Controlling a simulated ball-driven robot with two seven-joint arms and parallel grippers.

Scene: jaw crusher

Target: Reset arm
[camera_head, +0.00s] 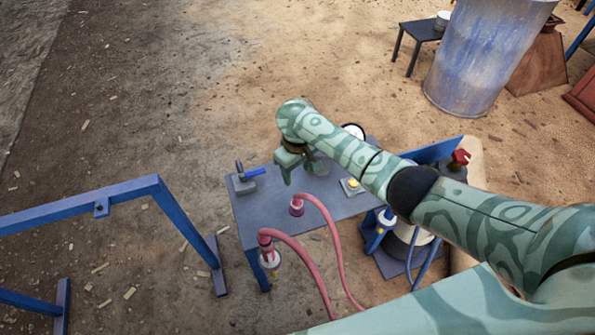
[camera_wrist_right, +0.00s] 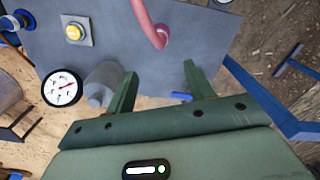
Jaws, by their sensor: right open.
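My right arm, with a green camouflage pattern, reaches in from the right of the head view. Its right gripper (camera_head: 294,170) hangs over the grey-blue table (camera_head: 255,213). In the right wrist view the gripper's two green fingers (camera_wrist_right: 159,69) are spread apart, with nothing between them. A grey cylinder (camera_wrist_right: 103,84) shows beside one finger and is partly hidden by it. My left gripper is not in view.
The table carries a yellow button (camera_head: 352,183), a blue-handled lever (camera_head: 252,173), pink hoses (camera_head: 325,215) and a gauge (camera_wrist_right: 62,88). A blue frame (camera_head: 85,205) stands left, and a large barrel (camera_head: 475,60) stands behind. Bare ground lies at the upper left.

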